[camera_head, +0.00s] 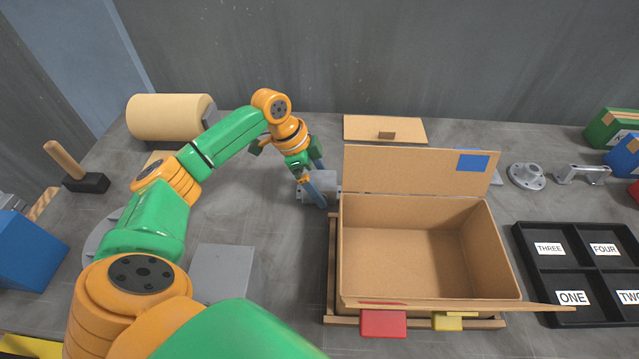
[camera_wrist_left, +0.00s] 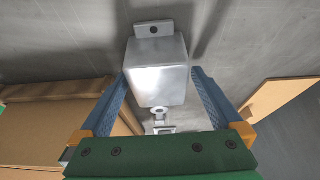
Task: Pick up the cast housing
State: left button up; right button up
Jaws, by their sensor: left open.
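The cast housing (camera_wrist_left: 157,72) is a silver-grey metal box with a flat tab with a hole at one end. In the left wrist view it lies between the two blue fingers of my left gripper (camera_wrist_left: 160,98), which is open. A gap to the fingers shows on both sides near their tips. In the head view the housing (camera_head: 322,190) sits on the table just left of the cardboard box, partly hidden by my left gripper (camera_head: 310,183). My right gripper is not in view.
An open cardboard box (camera_head: 365,250) stands right of the housing. A black tray with labelled compartments (camera_head: 526,262) is at the right. A grey block (camera_head: 222,272) stands near my left arm.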

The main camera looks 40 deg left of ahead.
pick_arm(q)
jog(key=shift+s+r, duration=0.1)
jog(key=c, duration=0.7)
grip_shut()
